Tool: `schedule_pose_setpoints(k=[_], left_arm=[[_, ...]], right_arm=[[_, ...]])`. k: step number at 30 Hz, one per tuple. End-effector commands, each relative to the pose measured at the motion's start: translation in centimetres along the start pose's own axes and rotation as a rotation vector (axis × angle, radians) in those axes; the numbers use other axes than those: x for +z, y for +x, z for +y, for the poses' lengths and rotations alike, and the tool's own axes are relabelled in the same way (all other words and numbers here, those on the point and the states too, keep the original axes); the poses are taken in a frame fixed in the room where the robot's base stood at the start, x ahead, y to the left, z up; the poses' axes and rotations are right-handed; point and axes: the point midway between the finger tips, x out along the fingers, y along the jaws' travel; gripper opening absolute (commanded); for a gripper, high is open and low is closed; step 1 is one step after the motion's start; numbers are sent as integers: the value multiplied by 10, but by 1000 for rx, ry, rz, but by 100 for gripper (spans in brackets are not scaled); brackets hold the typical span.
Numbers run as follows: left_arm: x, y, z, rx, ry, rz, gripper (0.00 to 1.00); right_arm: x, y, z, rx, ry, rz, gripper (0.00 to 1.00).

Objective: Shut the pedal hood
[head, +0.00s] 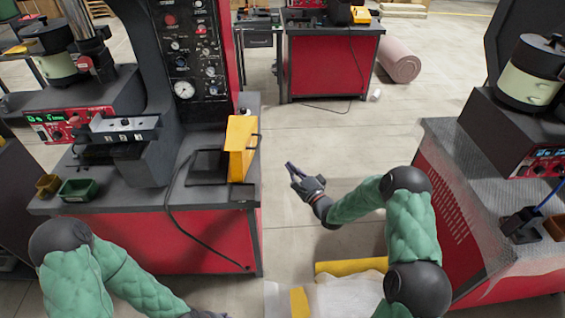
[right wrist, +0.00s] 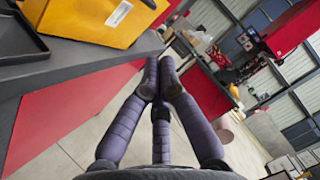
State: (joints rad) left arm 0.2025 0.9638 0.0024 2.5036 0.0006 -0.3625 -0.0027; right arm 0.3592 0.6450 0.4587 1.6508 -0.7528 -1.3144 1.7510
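The yellow pedal hood (head: 240,148) stands raised at the right end of the left workbench, beside a flat black plate (head: 207,167). In the right wrist view the yellow hood (right wrist: 95,18) is at the top left, with a white label on it. My right gripper (head: 292,170) is in the air just right of the bench edge, apart from the hood. Its fingertips (right wrist: 159,72) come together with nothing between them.
The left workbench (head: 110,203) carries a press machine and a green bin (head: 79,190). A black cable (head: 190,237) hangs down the bench front. Another bench (head: 480,215) stands at the right. Open floor lies between the benches, with a rolled mat (head: 399,60) farther back.

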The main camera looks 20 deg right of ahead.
Motion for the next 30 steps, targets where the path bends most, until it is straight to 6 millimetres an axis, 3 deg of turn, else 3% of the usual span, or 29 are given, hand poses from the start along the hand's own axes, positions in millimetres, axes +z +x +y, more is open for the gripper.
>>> schedule_pose_setpoints(k=[15, 22, 30], left_arm=[[-1, 21, -8, 0, 0, 0, 56], [-1, 26, -9, 0, 0, 0, 56], [-1, 26, -10, 0, 0, 0, 56]], right_arm=[[5, 92, 2, 0, -1, -2, 0], [24, 110, 2, 1, -1, 0, 0], [28, 114, 1, 2, -1, 2, 0]])
